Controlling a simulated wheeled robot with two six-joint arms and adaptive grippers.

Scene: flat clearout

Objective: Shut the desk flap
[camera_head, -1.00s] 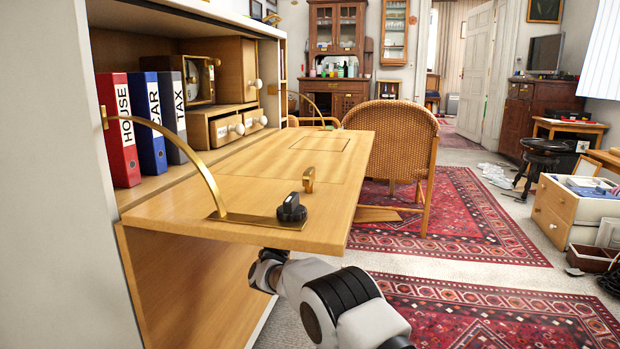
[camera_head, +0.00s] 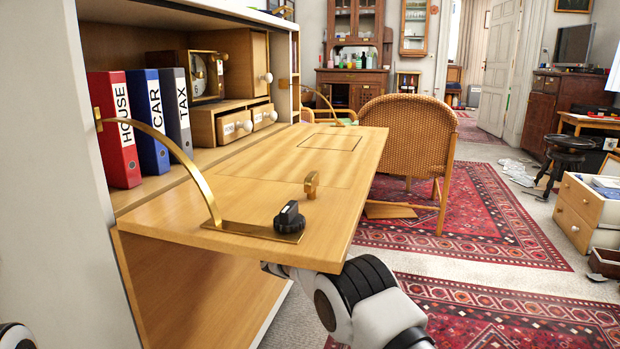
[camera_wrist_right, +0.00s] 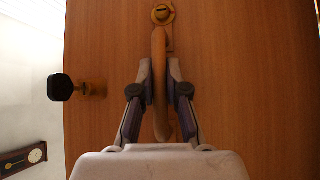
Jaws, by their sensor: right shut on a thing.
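The wooden desk flap (camera_head: 250,190) is open and lies about level, held by curved brass stays (camera_head: 170,145) at its near and far ends. A black knob (camera_head: 289,219) and a brass catch (camera_head: 311,185) sit on its top near the free edge. My right arm reaches under the flap, which hides the gripper in the head view. In the right wrist view, my right gripper (camera_wrist_right: 160,90) is shut on a curved handle (camera_wrist_right: 159,60) on the flap's outer face. A black knob (camera_wrist_right: 60,87) stands out beside it. My left gripper is not in view.
Red, blue and grey binders (camera_head: 115,130) and small drawers (camera_head: 235,124) stand inside the desk behind the flap. A wicker chair (camera_head: 412,140) stands close beyond the flap's far right side. Patterned rugs (camera_head: 480,315) cover the floor.

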